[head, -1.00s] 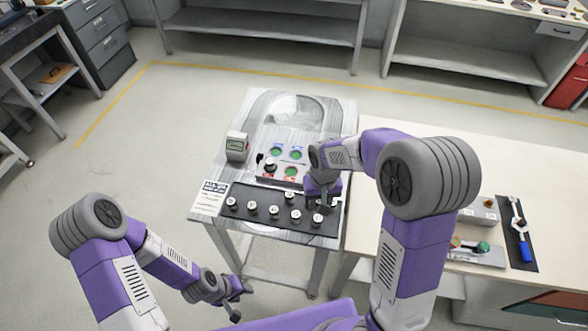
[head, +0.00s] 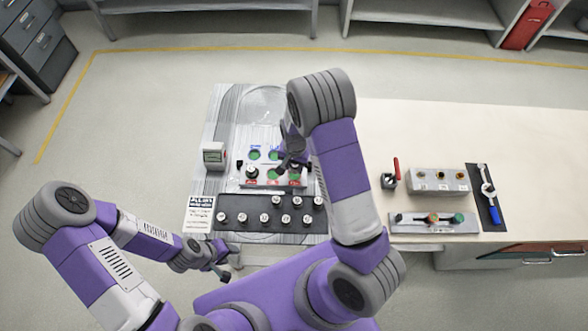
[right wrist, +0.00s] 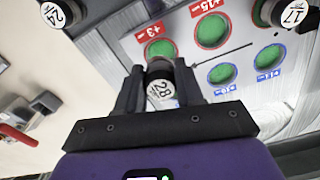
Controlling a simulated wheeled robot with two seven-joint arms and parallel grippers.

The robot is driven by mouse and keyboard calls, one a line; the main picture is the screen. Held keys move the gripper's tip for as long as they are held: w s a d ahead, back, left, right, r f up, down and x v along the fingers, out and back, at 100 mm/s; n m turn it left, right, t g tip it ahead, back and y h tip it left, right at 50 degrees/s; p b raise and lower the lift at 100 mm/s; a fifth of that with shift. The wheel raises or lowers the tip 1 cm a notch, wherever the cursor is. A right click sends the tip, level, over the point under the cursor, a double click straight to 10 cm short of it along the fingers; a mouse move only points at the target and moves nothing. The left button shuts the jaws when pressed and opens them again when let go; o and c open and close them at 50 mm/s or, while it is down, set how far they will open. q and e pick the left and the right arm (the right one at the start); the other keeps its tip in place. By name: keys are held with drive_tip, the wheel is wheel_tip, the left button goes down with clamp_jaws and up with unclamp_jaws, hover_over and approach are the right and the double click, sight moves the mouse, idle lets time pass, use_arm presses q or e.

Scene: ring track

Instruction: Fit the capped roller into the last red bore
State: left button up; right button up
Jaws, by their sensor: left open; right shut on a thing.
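The capped roller (right wrist: 160,88), dark with a white face marked with a number like 28, is held between the fingers of my right gripper (right wrist: 160,92). In the head view my right gripper (head: 292,166) is over the right part of the bore block. In the right wrist view the red-labelled +3 bore (right wrist: 158,47) shows green just beyond the roller. The red-labelled +15 bore (right wrist: 212,30) also shows green. A roller marked 17 (right wrist: 293,13) sits beside +15; in the head view it stands at the block's left (head: 252,171). My left gripper (head: 221,273) is open and empty, off the table.
Two blue-labelled bores (right wrist: 222,73) show green. A black tray (head: 232,229) with several capped rollers lies in front of the block. A small gauge box (head: 214,155) stands left. The right bench holds a grey block (head: 438,180) and a wrench (head: 487,188).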

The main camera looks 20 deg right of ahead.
sight(295, 171)
drive_tip(key=shift+w+f, duration=0.1)
drive_tip(key=shift+f, duration=1.85)
drive_tip(key=shift+f, duration=0.15)
drive_tip(key=o, duration=1.1)
drive_tip(key=shift+o, duration=0.2)
drive_tip(key=shift+r, duration=0.35)
wheel_tip(295, 171, up, 12)
drive_tip(key=shift+f, duration=0.15)
